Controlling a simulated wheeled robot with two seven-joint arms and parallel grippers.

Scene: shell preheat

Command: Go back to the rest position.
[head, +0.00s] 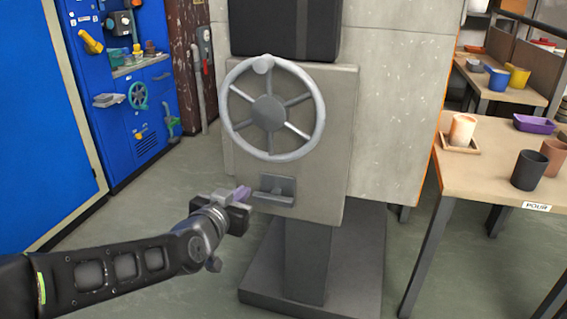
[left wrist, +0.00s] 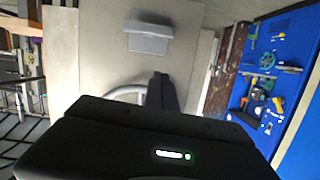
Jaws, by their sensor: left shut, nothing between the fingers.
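My left gripper (head: 241,194) is shut and empty in the head view. It is in front of the grey machine panel (head: 335,150), just left of a small grey handle (head: 275,188) on that panel; I cannot tell whether they touch. The handle also shows in the left wrist view (left wrist: 148,36). A round spoked handwheel (head: 268,108) sits above it on the same panel. In the left wrist view the gripper fingers (left wrist: 162,90) are seen together, with part of the wheel behind them. My right gripper is not in view.
The panel stands on a grey pedestal with a wide base (head: 312,285). At right, a wooden table (head: 470,180) holds a lit-looking cup (head: 463,130), dark cup (head: 529,170) and purple tray (head: 533,124). A blue cabinet (head: 60,120) stands at left. Floor between is clear.

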